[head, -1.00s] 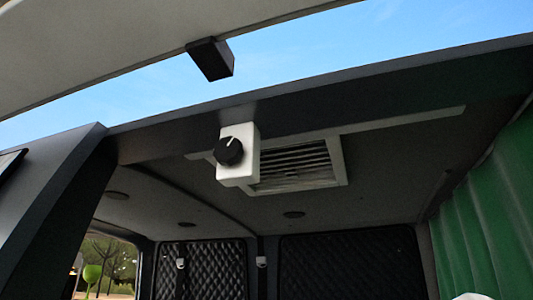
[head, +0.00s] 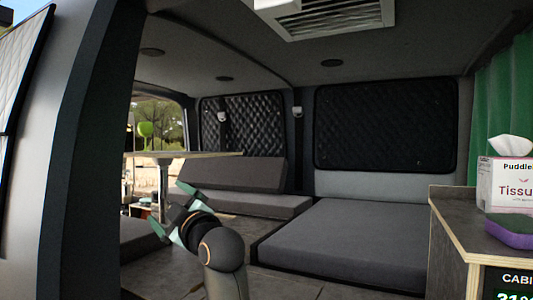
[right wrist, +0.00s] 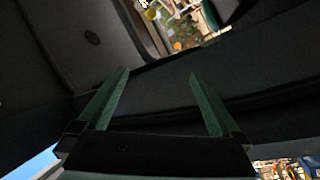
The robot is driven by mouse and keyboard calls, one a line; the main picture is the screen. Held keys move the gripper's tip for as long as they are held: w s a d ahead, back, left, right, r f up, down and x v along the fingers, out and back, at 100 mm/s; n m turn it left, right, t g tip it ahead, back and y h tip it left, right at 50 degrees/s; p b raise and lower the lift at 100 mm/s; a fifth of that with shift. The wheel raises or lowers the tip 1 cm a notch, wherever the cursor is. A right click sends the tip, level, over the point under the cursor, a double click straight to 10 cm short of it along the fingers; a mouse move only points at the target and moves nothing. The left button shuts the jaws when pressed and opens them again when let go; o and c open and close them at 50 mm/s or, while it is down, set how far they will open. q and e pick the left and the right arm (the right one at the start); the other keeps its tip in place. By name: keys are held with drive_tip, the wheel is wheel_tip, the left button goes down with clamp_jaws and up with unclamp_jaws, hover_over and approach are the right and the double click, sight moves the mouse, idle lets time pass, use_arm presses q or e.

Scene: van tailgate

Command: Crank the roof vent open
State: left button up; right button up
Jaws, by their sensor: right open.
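The roof vent (head: 335,14) is a white frame with slats in the dark ceiling, cut off by the top edge of the head view. Its slats look level with the ceiling. No crank shows now, and the white box with the black knob is out of view. My right gripper (head: 172,212) is in the lower left of the head view, well below the vent. Its green fingers are apart with nothing between them, as the right wrist view (right wrist: 159,78) also shows. My left gripper is not in view.
A tissue box (head: 508,185) and a purple-green sponge (head: 510,230) sit on the cabinet (head: 450,215) at the right. A grey mattress (head: 345,240) and a table (head: 180,154) are inside. The dark door pillar (head: 80,150) stands at the left. The space under the ceiling looks clear.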

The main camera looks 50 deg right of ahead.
drive_tip(key=s+d+r+n+t+h, duration=0.1)
drive_tip(key=s+d+r+t, duration=0.1)
drive_tip(key=s+r, duration=0.9)
drive_tip(key=s+d+r+n+t, duration=0.1)
drive_tip(key=s+d+r+t, duration=0.15)
drive_tip(key=s+r, duration=0.9)
drive_tip(key=s+r+n+t, duration=0.2)
drive_tip(key=s+r, duration=0.6)
drive_tip(key=r, duration=0.4)
drive_tip(key=p+x, duration=0.2)
drive_tip(key=x, duration=0.1)
drive_tip(key=p+x, duration=0.2)
drive_tip(key=x, duration=0.2)
drive_tip(key=p+x, duration=0.2)
drive_tip(key=x, duration=0.2)
drive_tip(key=shift+d, duration=0.4)
drive_tip(key=shift+w+d+r+m, duration=0.15)
drive_tip(key=shift+w+m, duration=0.15)
drive_tip(key=shift+w, duration=0.15)
drive_tip(key=c, duration=1.3)
drive_tip(key=shift+c, duration=0.2)
